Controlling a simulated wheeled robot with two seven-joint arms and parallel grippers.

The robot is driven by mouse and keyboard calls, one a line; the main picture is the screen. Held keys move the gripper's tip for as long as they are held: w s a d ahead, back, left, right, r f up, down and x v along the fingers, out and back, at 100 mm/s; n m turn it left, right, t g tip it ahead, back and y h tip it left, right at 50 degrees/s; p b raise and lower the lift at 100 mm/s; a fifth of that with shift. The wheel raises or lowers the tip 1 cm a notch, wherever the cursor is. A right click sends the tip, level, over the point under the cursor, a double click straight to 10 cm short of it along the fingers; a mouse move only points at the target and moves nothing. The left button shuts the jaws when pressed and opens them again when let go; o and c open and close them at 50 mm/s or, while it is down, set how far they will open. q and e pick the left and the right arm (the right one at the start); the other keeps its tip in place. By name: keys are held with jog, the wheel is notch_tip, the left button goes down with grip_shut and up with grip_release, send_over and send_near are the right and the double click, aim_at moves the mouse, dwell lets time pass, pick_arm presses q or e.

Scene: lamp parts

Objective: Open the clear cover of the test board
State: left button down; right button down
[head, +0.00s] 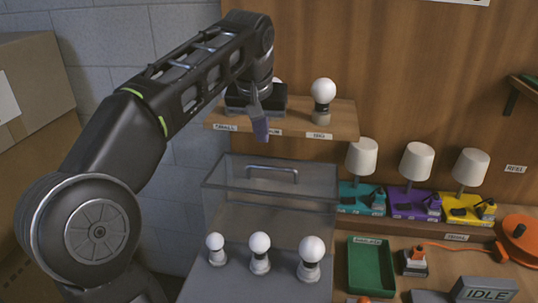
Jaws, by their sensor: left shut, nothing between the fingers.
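The clear cover (318,188) is a see-through box at the centre, with a grey bar handle (272,170) on top. Its top panel lies roughly level, so it looks closed. Three white bulbs (260,246) stand in a row on a grey surface at the cover's front; I cannot tell whether its front wall is before or behind them. My left gripper (261,130) points down above and behind the handle, in front of the shelf edge. It is shut and empty, apart from the handle. My right gripper is not in view.
A wooden shelf (345,126) with bulbs stands behind my left gripper. To the right are three lamps (416,163) in coloured trays, a green tray (370,268), an orange reel (520,240) and an "IDLE" sign (486,291). A cardboard box (35,90) is at left.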

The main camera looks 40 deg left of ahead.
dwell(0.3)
pick_arm(q)
send_over(266, 177)
notch_tip(266, 177, down, 9)
jog(key=shift+w+f, duration=0.1)
dwell(0.3)
